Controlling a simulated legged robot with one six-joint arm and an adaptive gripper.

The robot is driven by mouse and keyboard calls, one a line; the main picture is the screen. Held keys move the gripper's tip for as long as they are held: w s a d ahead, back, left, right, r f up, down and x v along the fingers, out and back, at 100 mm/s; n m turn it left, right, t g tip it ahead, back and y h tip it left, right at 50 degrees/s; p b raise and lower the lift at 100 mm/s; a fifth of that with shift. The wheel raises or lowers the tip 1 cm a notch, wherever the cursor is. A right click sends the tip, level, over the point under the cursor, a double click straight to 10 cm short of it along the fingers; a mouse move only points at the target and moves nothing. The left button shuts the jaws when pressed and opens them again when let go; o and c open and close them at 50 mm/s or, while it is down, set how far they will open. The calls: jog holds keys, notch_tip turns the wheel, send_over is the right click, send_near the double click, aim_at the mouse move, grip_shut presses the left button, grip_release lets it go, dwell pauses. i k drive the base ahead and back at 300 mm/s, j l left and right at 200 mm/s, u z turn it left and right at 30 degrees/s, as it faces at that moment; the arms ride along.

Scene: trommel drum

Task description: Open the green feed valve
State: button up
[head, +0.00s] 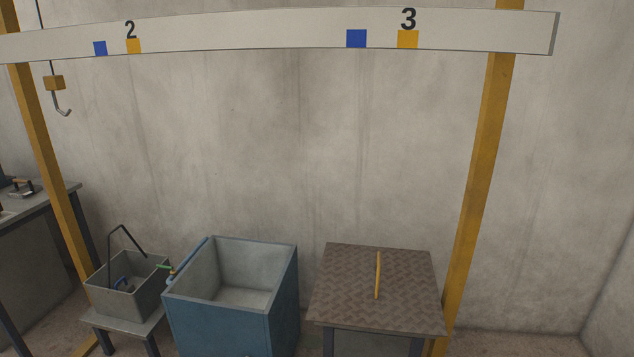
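A small green lever (163,266), which looks like the feed valve's handle, sits at the left side of the blue tank (230,325), near its upper rim. It appears to lie roughly level and points left toward the grey bin. A small brass-coloured fitting (172,273) shows just beside it, close to the tank wall. The lever is small in the picture, so how far the valve is turned cannot be told. My gripper is not in view.
A grey bin (150,300) with a black raised handle stands on a low stand left of the tank. A patterned plate-topped table (345,285) with a yellow bar stands right. A hook (62,108) hangs upper left below a white beam (240,28). Yellow posts (485,150) flank the area.

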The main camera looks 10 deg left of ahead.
aim_at(165, 267)
jog(key=i+j, duration=0.2)
jog(key=j, duration=0.45)
jog(key=i+j, duration=0.2)
jog(key=j, duration=0.45)
jog(key=i+j, duration=0.2)
jog(key=j, duration=0.5)
jog(key=i+j, duration=0.2)
jog(key=j, duration=0.45)
jog(key=i+j, duration=0.2)
jog(key=j, duration=0.45)
jog(key=i+j, duration=0.2)
jog(key=j, duration=0.45)
jog(key=i+j, duration=0.2)
jog(key=j, duration=0.45)
jog(key=i+j, duration=0.2)
jog(key=j, duration=0.45)
